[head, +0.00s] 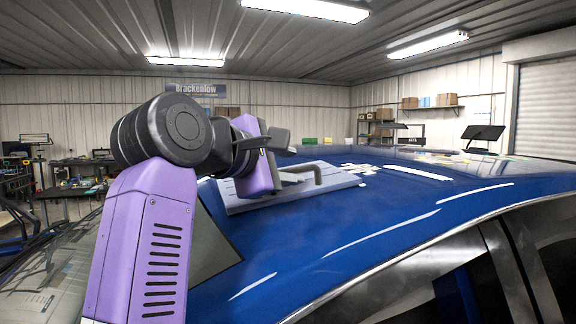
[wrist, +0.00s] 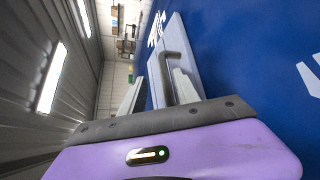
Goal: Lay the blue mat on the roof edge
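A flat pale blue-grey panel, which I take to be the blue mat (head: 244,203), lies on the dark blue car roof (head: 345,222) near its left edge. It also shows in the wrist view (wrist: 187,40). A grey bent handle (head: 318,174) stands up from it; the handle shows in the wrist view too (wrist: 180,62). My gripper (wrist: 158,92) has its two pale fingers apart, with the handle close to the right finger. I see a gap beside the left finger. In the head view my purple wrist hides part of the panel.
The roof curves down to the right toward the side windows, with white streaks on it. A dark windscreen (head: 205,245) lies left of the roof edge. Small pale pieces (head: 358,168) lie beyond the panel. Workbenches and shelves stand well behind.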

